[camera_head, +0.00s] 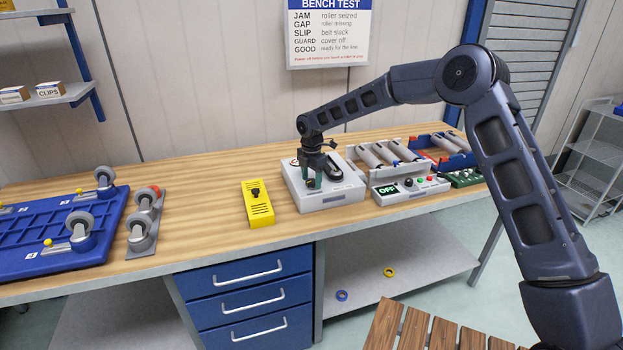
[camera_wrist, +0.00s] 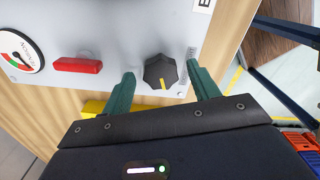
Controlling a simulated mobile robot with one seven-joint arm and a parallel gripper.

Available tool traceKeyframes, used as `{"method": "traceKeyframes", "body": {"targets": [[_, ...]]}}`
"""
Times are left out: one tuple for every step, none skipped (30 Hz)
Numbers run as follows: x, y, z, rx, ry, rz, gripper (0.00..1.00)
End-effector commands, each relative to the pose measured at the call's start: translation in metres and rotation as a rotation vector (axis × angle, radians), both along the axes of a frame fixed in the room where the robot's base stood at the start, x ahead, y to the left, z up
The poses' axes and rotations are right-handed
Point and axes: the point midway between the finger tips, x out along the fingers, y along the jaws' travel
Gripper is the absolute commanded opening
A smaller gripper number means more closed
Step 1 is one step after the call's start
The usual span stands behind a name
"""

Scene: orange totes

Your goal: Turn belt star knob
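The dark star knob (camera_wrist: 160,71) with a yellow pointer line is on the pale grey panel in the wrist view. My gripper (camera_head: 314,181) is over the grey box (camera_head: 330,203) on the bench in the head view, pointing down. In the wrist view its two green fingers stand on either side of the knob, with a small gap at each side. My gripper is open. In the head view the knob is hard to tell apart from the fingers. The knob's pointer line points toward the bottom of the wrist view.
A round gauge (camera_wrist: 20,50) and a red bar (camera_wrist: 78,65) are left of the knob on the panel. A yellow box (camera_head: 257,208) stands left of the grey box. A control box with an OFF display (camera_head: 388,190) stands to the right.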

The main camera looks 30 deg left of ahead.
Motion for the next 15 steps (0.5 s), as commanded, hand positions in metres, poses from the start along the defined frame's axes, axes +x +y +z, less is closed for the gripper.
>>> {"method": "traceKeyframes", "body": {"targets": [[0.0000,0.0000,0.0001,0.000,0.000,0.000,0.51],[0.0000,0.0000,0.0001,0.000,0.000,0.000,0.45],[0.0000,0.0001,0.0001,0.000,0.000,0.000,0.37],[0.0000,0.0001,0.0001,0.000,0.000,0.000,0.31],[0.0000,0.0001,0.0001,0.000,0.000,0.000,0.25],[0.0000,0.0001,0.0002,0.000,0.000,0.000,0.17],[0.0000,0.0001,0.0002,0.000,0.000,0.000,0.16],[0.0000,0.0001,0.0002,0.000,0.000,0.000,0.16],[0.0000,0.0001,0.0002,0.000,0.000,0.000,0.16],[0.0000,0.0001,0.0003,0.000,0.000,-0.001,0.16],[0.0000,0.0001,0.0003,0.000,0.000,-0.003,0.16],[0.0000,0.0002,0.0003,0.000,0.000,-0.007,0.16],[0.0001,0.0002,0.0003,0.000,0.000,-0.011,0.16],[0.0000,0.0001,0.0003,0.000,0.000,-0.016,0.16],[0.0001,0.0002,0.0004,0.000,0.000,-0.027,0.16]]}}
